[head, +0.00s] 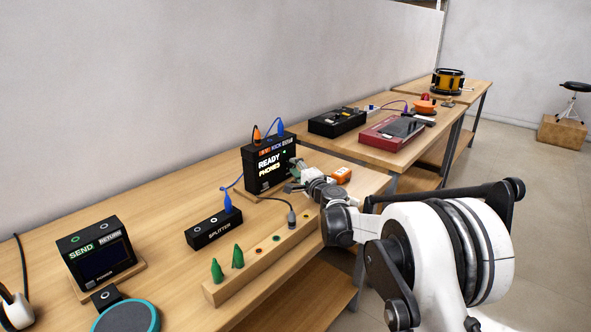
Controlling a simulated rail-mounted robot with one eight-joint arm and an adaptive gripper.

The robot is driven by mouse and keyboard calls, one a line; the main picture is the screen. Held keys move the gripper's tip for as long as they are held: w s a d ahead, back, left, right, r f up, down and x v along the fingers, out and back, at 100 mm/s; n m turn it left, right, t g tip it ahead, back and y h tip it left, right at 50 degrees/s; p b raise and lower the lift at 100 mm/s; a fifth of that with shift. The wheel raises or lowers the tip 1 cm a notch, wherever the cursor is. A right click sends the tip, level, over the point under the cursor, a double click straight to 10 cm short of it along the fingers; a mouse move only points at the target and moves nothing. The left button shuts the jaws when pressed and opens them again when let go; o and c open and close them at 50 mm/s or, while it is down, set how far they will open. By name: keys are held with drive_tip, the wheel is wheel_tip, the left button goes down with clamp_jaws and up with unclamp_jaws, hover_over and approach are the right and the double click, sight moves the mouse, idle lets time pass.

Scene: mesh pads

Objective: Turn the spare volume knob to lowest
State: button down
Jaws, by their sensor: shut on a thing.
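A black box (258,172) stands upright on the near wooden bench. Its display reads "READY" and "PHONES", and orange and blue plugs sit in its top. My gripper (295,178) is at the right side of this box's front face, shut on a small knob there. My fingers hide the knob, so its pointer and setting cannot be read.
A black splitter (214,230) with a blue plug stands left of a wooden strip (265,262) with green plugs. An orange block (341,175) lies beyond my gripper. Cables cross the bench.

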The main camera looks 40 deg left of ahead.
idle(0.4)
drive_tip(key=c, duration=1.5)
unclamp_jaws()
drive_tip(key=shift+c, duration=0.2)
drive_tip(key=v, duration=1.2)
